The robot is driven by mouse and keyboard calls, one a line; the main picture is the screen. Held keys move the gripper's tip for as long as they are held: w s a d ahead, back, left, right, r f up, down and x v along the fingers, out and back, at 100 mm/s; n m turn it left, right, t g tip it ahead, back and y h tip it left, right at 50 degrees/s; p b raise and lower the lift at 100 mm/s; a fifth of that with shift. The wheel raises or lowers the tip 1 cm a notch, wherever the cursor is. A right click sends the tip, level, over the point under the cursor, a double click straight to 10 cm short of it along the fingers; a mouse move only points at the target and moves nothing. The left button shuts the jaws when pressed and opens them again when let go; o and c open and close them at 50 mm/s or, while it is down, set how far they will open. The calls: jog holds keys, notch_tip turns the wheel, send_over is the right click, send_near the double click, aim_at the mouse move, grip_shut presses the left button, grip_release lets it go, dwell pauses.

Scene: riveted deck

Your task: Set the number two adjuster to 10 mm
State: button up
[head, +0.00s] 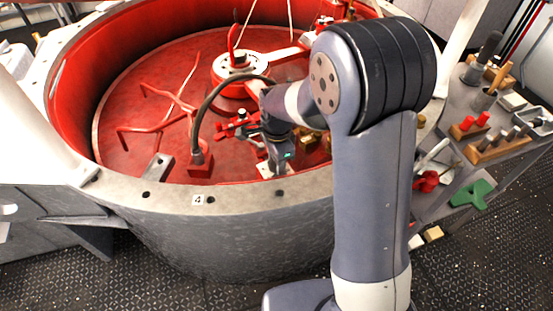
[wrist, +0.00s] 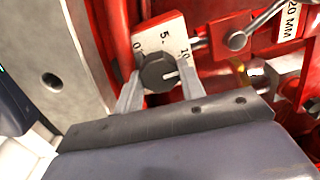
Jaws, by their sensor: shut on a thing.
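In the wrist view a dark round knob (wrist: 156,74) sits on a white scale plate (wrist: 160,34) marked 0, 5 and 10. The knob's pale pointer mark faces right, towards the side with the 10 and a little below that number. My gripper (wrist: 160,84) is shut on the knob, with one finger on its left and one on its right. In the head view my gripper (head: 278,152) is low inside the red drum, near its front wall, and the knob cannot be made out. No number two label is readable.
In the wrist view a red clamp with a metal lever (wrist: 238,38) and a "20 MM" label (wrist: 291,22) lie to the right. The drum rim (head: 140,194) bears a "4" tag (head: 198,200). A curved dark hose (head: 204,108) rises left of my gripper. A tool bench (head: 445,200) stands right.

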jog(key=o, duration=1)
notch_tip(320, 180, up, 11)
jog(key=shift+s+f, duration=0.1)
notch_tip(320, 180, down, 11)
jog(key=shift+f, duration=0.1)
jog(key=shift+r, duration=0.2)
dwell(0.4)
jog(key=shift+n, duration=0.3)
